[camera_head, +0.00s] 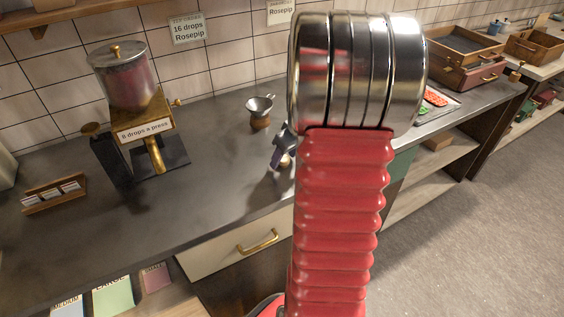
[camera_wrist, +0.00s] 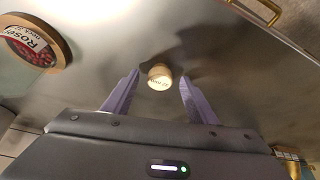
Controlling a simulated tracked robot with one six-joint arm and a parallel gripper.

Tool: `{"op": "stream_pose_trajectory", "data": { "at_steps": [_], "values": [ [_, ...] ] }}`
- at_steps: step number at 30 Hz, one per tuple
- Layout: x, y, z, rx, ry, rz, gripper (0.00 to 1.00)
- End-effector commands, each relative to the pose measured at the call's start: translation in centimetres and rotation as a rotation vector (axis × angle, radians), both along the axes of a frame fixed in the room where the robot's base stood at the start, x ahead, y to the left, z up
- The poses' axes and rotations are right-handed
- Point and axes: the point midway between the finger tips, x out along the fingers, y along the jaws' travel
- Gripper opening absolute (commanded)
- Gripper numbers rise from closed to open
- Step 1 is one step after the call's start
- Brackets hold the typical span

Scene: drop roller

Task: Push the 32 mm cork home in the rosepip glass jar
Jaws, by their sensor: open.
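A pale round cork (camera_wrist: 160,74) with small printing on its top shows in the wrist view, between the two purple fingers of my gripper (camera_wrist: 158,84). The fingers stand apart with a gap on each side of the cork. A small dark shape shows just behind the cork; I cannot tell whether it is the glass jar or a shadow, nor how deep the cork sits. In the head view my gripper (camera_head: 281,152) is mostly hidden behind my red arm, low over the worktop. The cork and jar are not clear there.
A round wood-rimmed thing with a Rosepip label (camera_wrist: 35,42) lies left in the wrist view. A card holder (camera_head: 53,193) is far left.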

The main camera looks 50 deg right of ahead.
Motion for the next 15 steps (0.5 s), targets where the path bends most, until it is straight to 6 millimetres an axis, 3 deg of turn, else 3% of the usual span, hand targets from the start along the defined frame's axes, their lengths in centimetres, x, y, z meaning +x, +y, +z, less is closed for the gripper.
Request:
{"op": "stream_pose_trajectory", "data": {
  "at_steps": [15],
  "values": [
    [0.0,-0.01,0.02,0.0,0.0,0.001,0.51]
  ]
}}
